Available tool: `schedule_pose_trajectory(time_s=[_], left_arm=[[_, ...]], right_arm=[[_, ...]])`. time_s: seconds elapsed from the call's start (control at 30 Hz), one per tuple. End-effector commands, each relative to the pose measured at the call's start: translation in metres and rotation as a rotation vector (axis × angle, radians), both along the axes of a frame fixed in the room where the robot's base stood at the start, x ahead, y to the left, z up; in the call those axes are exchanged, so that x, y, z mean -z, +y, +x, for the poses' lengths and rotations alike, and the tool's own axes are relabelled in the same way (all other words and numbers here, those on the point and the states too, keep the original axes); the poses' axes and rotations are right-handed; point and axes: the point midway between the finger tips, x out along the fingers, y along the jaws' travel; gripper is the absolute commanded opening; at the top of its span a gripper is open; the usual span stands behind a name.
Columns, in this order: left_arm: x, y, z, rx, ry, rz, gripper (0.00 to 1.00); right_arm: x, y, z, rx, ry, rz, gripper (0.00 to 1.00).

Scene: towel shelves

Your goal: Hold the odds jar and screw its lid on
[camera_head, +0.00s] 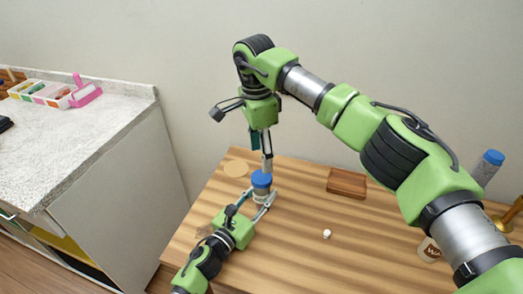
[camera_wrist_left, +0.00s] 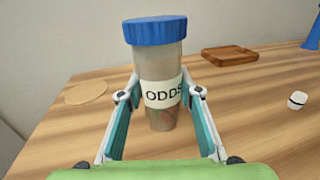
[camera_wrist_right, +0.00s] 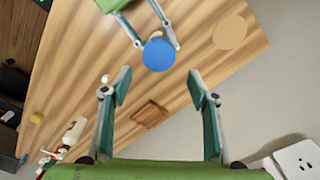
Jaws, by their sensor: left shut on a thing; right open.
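The odds jar (camera_wrist_left: 163,117) stands upright on the wooden table, its label reading ODDS. Its blue lid (camera_wrist_left: 155,30) sits on top of the jar and looks level; I cannot tell how tightly it is on. The lid also shows in the head view (camera_head: 261,179) and from above in the right wrist view (camera_wrist_right: 158,54). My left gripper (camera_head: 256,201) is shut on the jar's body, one finger on each side, below the lid. My right gripper (camera_head: 266,152) is open and empty, pointing down above the lid and apart from it.
A wooden tray (camera_head: 347,182) lies right of the jar, and a round tan disc (camera_head: 236,168) lies behind it at left. A small white piece (camera_head: 327,234) lies nearer. A blue-capped bottle (camera_head: 487,165) and a mug (camera_head: 429,250) stand at far right. A speckled counter (camera_head: 70,140) is at left.

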Motion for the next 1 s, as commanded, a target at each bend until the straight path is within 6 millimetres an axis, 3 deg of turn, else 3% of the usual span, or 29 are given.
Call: schedule_pose_trajectory(time_s=[0.2, 0.33, 0.8, 1.0], left_arm=[[0.000, 0.000, 0.000, 0.000, 0.000, 0.000, 0.00], [0.000, 0.000, 0.000, 0.000, 0.000, 0.000, 0.00], [0.000, 0.000, 0.000, 0.000, 0.000, 0.000, 0.00], [0.000, 0.000, 0.000, 0.000, 0.000, 0.000, 0.00]], right_arm=[[-0.004, -0.001, -0.001, -0.351, 0.019, 0.032, 0.55], [-0.006, -0.001, -0.002, -0.466, 0.024, 0.042, 0.55], [-0.005, -0.001, -0.003, -0.515, 0.026, 0.046, 0.55], [0.014, -0.002, -0.003, -0.513, 0.029, 0.046, 0.55]])
